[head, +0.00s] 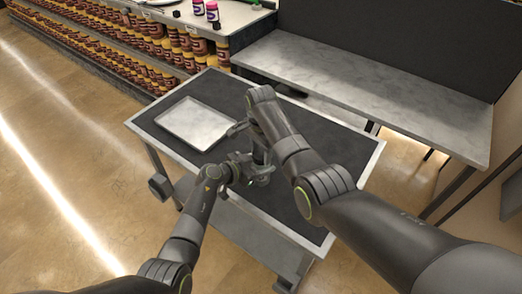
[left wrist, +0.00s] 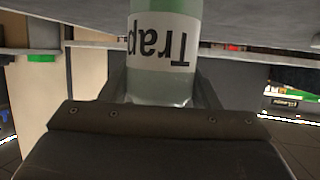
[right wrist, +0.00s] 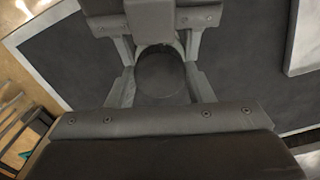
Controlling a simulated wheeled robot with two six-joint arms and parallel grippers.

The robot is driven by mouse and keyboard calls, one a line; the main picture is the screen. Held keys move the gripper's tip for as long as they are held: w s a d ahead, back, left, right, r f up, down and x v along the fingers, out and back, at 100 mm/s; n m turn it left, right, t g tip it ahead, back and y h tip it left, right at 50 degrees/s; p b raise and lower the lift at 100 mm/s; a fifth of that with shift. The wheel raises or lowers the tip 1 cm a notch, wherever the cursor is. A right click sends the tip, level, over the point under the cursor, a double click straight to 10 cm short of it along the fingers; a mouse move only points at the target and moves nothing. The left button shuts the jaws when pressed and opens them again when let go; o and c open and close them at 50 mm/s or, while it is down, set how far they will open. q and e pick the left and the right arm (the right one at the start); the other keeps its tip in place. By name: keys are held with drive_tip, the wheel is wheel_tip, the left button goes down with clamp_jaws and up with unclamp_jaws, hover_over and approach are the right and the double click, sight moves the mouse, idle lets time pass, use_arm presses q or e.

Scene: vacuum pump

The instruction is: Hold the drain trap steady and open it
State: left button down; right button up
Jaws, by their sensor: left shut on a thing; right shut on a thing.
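The drain trap (left wrist: 163,45) is a clear greenish cylinder with a white label reading "Trap", upside down in the left wrist view. My left gripper (left wrist: 162,92) has a finger on each side of it and is shut on its body. The trap's round dark lid (right wrist: 161,72) shows from above in the right wrist view. My right gripper (right wrist: 161,88) is shut on this lid, with one finger on each side. In the head view my left gripper (head: 247,169) meets the trap from the left, and my right gripper (head: 259,145) comes from above. The arms hide much of the trap there.
The trap is over a dark-topped cart (head: 290,215) with a pale rim. A shallow metal tray (head: 196,123) lies on its far left part. A grey bench (head: 390,100) stands behind, and shelves of jars (head: 130,45) are at the back left.

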drive_tip(key=n, duration=0.4)
drive_tip(key=shift+n, duration=0.4)
drive_tip(key=n, duration=0.4)
drive_tip(key=o, duration=1.1)
